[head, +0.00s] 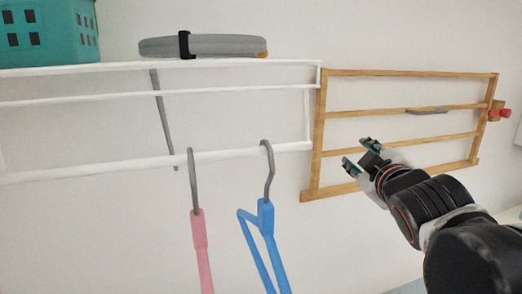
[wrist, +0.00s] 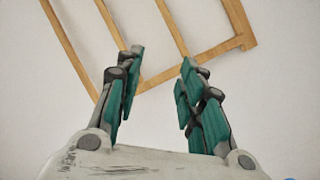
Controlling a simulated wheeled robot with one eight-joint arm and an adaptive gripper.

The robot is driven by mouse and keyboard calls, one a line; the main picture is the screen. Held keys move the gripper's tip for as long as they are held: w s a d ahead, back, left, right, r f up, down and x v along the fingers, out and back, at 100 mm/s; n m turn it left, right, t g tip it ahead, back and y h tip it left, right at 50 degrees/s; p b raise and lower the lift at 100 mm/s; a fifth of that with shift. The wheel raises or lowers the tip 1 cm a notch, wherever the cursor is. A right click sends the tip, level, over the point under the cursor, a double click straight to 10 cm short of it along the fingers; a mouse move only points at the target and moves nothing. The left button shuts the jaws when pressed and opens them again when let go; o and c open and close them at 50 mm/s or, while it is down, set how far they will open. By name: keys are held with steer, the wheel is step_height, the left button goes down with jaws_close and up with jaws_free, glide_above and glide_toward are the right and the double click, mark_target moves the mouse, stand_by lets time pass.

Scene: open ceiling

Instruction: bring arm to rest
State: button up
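My gripper (head: 357,154) is raised in front of the wall at the right of the head view, with my black arm reaching in from the lower right corner. In the wrist view its two green-padded fingers (wrist: 158,88) stand apart with nothing between them. The wooden rack (head: 317,150) is on the wall behind the gripper. In the wrist view the rack (wrist: 190,62) shows beyond the fingertips, and the gripper appears apart from it.
A white wire shelf (head: 100,170) spans the left. A pink hanger (head: 200,245) and a blue hanger (head: 265,215) hang from its lower rail. A teal basket (head: 70,50) and a grey coiled item (head: 220,45) sit on top. A red knob (head: 499,114) is at the far right.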

steer(key=s+f+m+g+b, duration=0.2)
steer(key=s+f, duration=0.3)
steer(key=f, duration=0.5)
steer(key=s+f+m+g+b, duration=0.3)
steer(key=s+f, duration=0.3)
steer(key=f, duration=0.5)
steer(key=s+a+f+m+g+y+b, duration=0.1)
steer(key=s+f+m+g+b, duration=0.2)
steer(key=s+f, duration=0.3)
step_height(320, 180, down, 5)
steer(key=shift+f+m+g, duration=0.2)
steer(key=shift+m+g, duration=0.3)
steer(key=shift+m, duration=0.1)
steer(key=shift+a, duration=0.1)
